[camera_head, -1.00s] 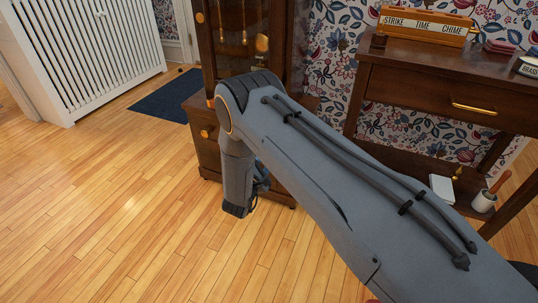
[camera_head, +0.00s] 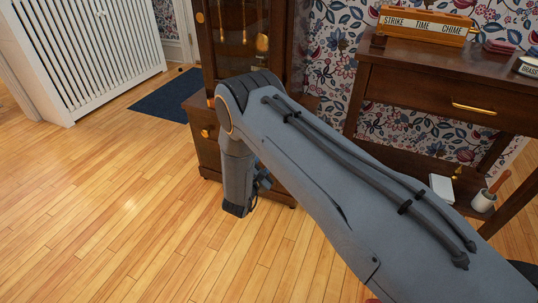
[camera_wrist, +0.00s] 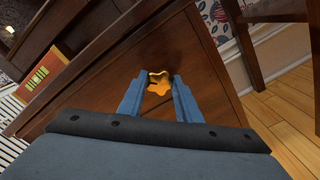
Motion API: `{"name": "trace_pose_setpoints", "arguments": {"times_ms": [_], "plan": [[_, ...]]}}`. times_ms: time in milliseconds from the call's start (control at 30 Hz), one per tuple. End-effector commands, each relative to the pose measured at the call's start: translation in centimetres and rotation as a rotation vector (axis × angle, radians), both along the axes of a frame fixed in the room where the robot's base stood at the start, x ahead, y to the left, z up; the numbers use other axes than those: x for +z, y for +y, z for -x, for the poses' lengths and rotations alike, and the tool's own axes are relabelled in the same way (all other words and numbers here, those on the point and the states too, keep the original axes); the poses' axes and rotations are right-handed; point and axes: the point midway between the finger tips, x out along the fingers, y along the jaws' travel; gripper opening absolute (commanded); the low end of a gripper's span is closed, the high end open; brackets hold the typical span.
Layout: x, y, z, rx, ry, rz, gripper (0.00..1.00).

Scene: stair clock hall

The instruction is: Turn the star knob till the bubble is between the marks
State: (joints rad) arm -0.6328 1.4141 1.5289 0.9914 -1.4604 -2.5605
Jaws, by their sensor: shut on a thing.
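The star knob (camera_wrist: 158,82) is brass-coloured and sits on the dark wooden face of the clock case (camera_wrist: 110,90) in the wrist view. My gripper (camera_wrist: 159,86) is shut on it, with one blue finger on each side of the knob.
A red and yellow panel (camera_wrist: 45,72) shows at the left in the wrist view. A side table (camera_head: 430,90) with a strike-time-chime box (camera_head: 425,27) stands at the right. A white slatted cover (camera_head: 80,50) and blue mat (camera_head: 162,95) are at the left. Wooden floor (camera_head: 110,210) is clear.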

Motion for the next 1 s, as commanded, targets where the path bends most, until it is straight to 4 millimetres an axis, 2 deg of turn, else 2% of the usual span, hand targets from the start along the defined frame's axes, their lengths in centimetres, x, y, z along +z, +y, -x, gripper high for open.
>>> {"name": "trace_pose_setpoints", "arguments": {"times_ms": [33,67,133,500,800,1000], "plan": [[0.2,0.3,-0.2,0.007,-0.004,-0.003,0.09],[0.2,0.4,-0.2,0.006,-0.004,-0.003,0.36],[0.2,0.3,-0.1,0.006,-0.004,-0.003,0.48],[0.1,0.3,0.4,0.002,-0.001,-0.001,0.48],[0.2,2.0,4.6,0.006,-0.001,-0.001,0.48],[0.2,2.7,6.8,0.004,-0.002,-0.001,0.48]]}}
